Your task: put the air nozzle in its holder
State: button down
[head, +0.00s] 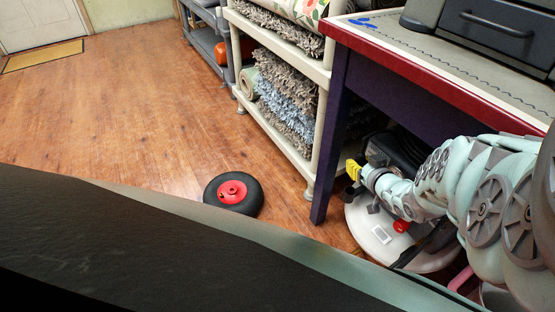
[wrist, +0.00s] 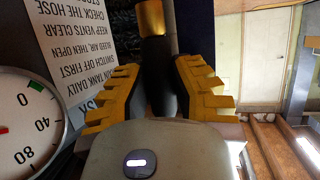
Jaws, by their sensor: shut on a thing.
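My gripper (wrist: 160,75) shows in the wrist view with its two yellow toothed fingers on either side of the air nozzle (wrist: 158,60). The nozzle is a dark cylinder with a brass-coloured end (wrist: 151,18) pointing away from my palm. In the head view my gripper (head: 353,170) is a small yellow tip at the end of my arm, beside the table leg and above a pale round machine (head: 368,225). I cannot make out the nozzle there. I cannot pick out the holder for certain in either view.
A pressure gauge (wrist: 30,130) and a printed label (wrist: 72,45) are close on the left in the wrist view. The red-edged table (head: 425,70) stands over the machine. A shelf with rugs (head: 285,100) is behind. A wheel (head: 232,193) lies on the otherwise clear floor.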

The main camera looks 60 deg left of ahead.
jog(key=shift+f+b, duration=2.25)
jog(key=shift+f, duration=0.2)
jog(key=shift+f+b, duration=2.4)
jog(key=shift+b, duration=0.2)
jog(key=c, duration=0.9)
grip_release()
jog(key=shift+o, duration=0.2)
jog(key=shift+r, duration=0.2)
